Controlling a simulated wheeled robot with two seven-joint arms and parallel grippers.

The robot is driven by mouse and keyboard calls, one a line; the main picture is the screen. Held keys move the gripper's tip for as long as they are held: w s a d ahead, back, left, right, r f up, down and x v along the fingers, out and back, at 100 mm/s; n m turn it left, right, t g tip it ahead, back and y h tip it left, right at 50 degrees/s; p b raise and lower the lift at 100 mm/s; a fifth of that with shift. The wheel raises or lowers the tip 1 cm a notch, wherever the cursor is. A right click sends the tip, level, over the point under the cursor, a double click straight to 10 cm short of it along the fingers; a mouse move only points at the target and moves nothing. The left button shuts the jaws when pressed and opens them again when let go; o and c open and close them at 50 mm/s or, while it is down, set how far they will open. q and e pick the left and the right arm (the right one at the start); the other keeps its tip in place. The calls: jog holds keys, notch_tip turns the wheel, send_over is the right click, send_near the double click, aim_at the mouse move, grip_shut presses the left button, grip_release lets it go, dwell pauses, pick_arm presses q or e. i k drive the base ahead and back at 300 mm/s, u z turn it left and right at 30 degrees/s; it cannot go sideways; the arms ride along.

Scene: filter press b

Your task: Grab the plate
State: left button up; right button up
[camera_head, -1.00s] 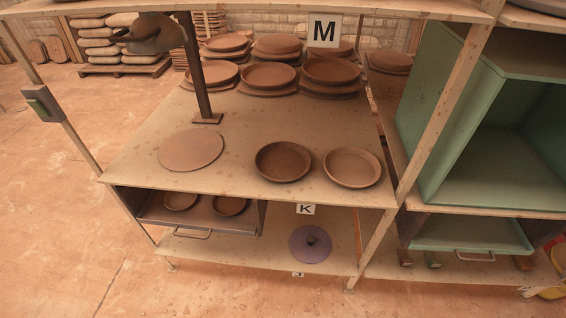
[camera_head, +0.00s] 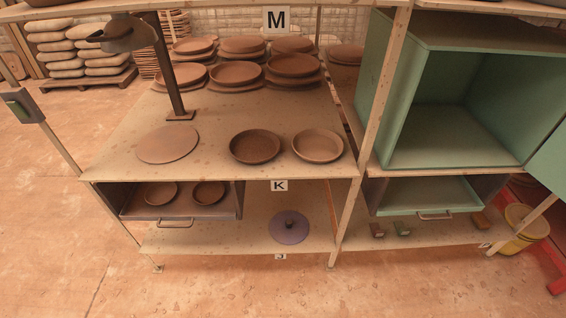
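Two shallow brown plates stand near the front edge of the wooden shelf top (camera_head: 220,184): a darker one (camera_head: 255,147) in the middle and a lighter one (camera_head: 318,146) to its right. A flat brown disc (camera_head: 168,145) lies to their left. More plates sit in stacks at the back, such as the back right stack (camera_head: 294,66). Two small plates, a left one (camera_head: 160,193) and a right one (camera_head: 208,192), lie in the open drawer below. Neither of my grippers is in view.
A lamp (camera_head: 128,34) on a post (camera_head: 168,75) rises from the shelf top. A purple lidded disc (camera_head: 290,228) lies on the lower shelf. A green cabinet (camera_head: 450,140) with an open drawer (camera_head: 430,197) stands at right. A yellow bucket (camera_head: 526,226) is beyond. The front floor is clear.

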aim_at(256, 146)
jog(key=z, duration=0.4)
jog(key=k, duration=0.9)
jog(key=z, duration=0.65)
jog(key=i, duration=1.25)
jog(key=u, duration=0.35)
jog(key=i, duration=0.85)
jog(key=u, duration=1.45)
jog(key=i, duration=0.6)
jog(key=u, duration=0.6)
